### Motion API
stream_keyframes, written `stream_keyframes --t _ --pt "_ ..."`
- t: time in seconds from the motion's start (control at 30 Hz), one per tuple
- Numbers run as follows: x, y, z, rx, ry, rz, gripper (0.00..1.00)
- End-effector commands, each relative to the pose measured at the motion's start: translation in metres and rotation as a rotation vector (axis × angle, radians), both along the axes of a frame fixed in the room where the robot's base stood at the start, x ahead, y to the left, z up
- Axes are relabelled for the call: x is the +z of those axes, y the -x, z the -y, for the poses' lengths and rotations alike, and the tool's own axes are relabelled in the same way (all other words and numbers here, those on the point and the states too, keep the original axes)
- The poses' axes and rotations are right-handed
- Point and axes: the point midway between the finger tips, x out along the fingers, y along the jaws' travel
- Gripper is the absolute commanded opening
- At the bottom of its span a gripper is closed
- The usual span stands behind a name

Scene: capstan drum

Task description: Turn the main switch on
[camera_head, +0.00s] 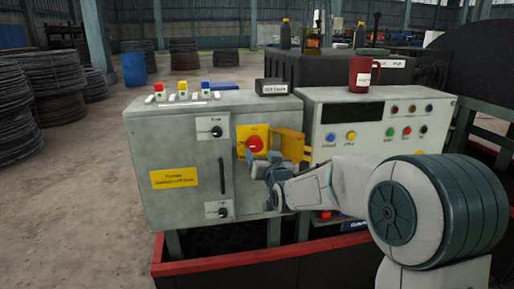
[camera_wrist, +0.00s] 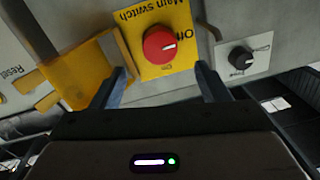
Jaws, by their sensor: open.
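The main switch is a round red knob (camera_head: 257,143) on a yellow plate (camera_head: 243,130) on the front of the grey control cabinet. In the wrist view the knob (camera_wrist: 159,44) has a white pointer mark, and its plate (camera_wrist: 184,15) reads "Main Switch" upside down, with "Off" to the right of the knob. My gripper (camera_wrist: 166,90) is open and empty, its two fingers apart and pointing at the panel below the knob in that view. In the head view my gripper (camera_head: 258,167) is just below and in front of the knob, apparently not touching it.
A yellow hinged flap (camera_head: 289,144) stands out right of the switch. A black rotary knob (camera_head: 216,131) and a vertical handle (camera_head: 222,176) are on the left. A red mug (camera_head: 360,74) stands on the button console (camera_head: 400,158). Open floor lies left.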

Motion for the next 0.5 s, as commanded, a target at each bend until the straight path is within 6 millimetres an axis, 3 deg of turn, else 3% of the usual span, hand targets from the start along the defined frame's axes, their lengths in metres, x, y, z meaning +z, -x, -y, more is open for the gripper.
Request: stream_keyframes --t 0.2,0.5 --pt "0.000 -0.037 -0.013 0.000 -0.001 0.000 0.69" --pt "0.000 -0.066 -0.022 -0.001 0.000 0.000 0.69"
